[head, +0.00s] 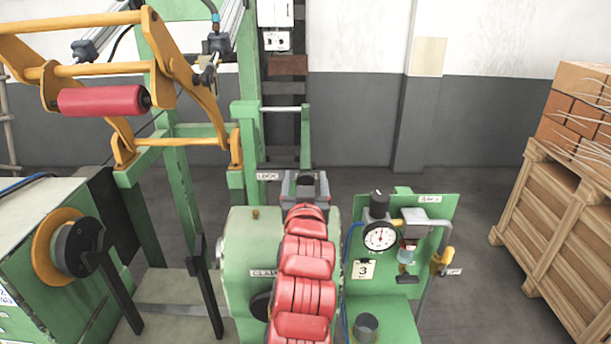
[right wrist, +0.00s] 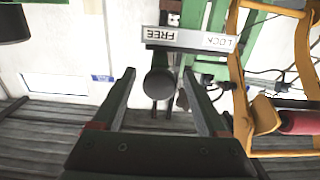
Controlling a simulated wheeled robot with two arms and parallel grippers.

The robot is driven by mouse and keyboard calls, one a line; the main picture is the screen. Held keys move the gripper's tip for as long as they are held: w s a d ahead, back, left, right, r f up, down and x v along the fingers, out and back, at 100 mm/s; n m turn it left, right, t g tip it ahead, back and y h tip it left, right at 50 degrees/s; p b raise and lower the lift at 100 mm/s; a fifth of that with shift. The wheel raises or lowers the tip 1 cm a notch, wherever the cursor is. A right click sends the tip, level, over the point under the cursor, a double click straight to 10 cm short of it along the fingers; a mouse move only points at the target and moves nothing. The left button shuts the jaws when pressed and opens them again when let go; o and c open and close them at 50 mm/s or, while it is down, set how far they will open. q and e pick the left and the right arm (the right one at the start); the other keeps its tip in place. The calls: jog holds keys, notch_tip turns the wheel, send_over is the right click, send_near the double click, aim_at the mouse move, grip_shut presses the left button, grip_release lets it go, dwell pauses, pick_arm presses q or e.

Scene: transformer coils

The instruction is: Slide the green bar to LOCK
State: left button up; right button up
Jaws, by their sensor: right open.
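A label plate reads LOCK at its left in the head view (head: 268,177); its right part is hidden by my right gripper (head: 305,183). In the right wrist view the plate (right wrist: 190,40) is upside down, with FREE at left and LOCK at right. A dark round knob (right wrist: 158,86) shows below FREE, between the two open fingers of my right gripper (right wrist: 159,76). I cannot tell whether they touch it. An upright green bar (head: 305,137) rises behind my gripper; I cannot tell if it is the sliding one. My left gripper is not in view.
A green panel with a gauge (head: 380,236) and a yellow-handled valve (head: 441,262) stands close right of my right arm. A yellow frame with a red roller (head: 102,101) is at upper left. A wooden crate (head: 560,215) is far right. Floor is clear between panel and crate.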

grip_shut()
dwell(0.4)
dwell(1.0)
